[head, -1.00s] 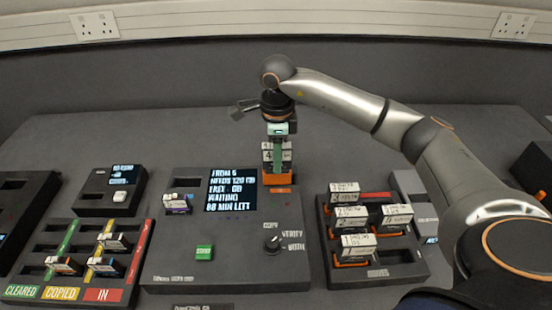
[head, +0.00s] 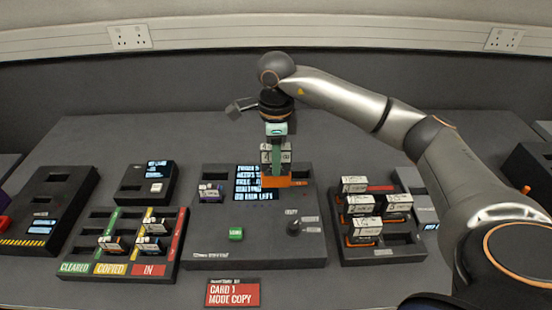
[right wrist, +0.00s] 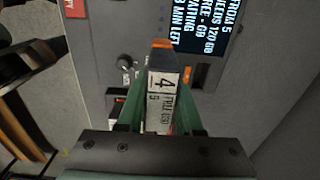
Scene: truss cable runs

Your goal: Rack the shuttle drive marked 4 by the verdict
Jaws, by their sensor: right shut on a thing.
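The shuttle drive marked 4 (head: 268,155) is a white-labelled block with an orange end. My right gripper (head: 276,160) is shut on it, with green fingers on either side. In the right wrist view the drive (right wrist: 162,100) shows "4" and a "FREE" label, its orange end pointing away over the console. In the head view it overlaps the right part of the console (head: 215,255), beside the lit screen (head: 250,184). A slot (right wrist: 198,75) beside the screen shows apart from the drive in the wrist view. My left gripper is out of view.
A rack (head: 108,254) marked CLEARED, COPIED and IN holds several drives. Another rack (head: 405,254) at right holds several white-labelled drives. The console has a green button (head: 236,234) and a dial (head: 294,227).

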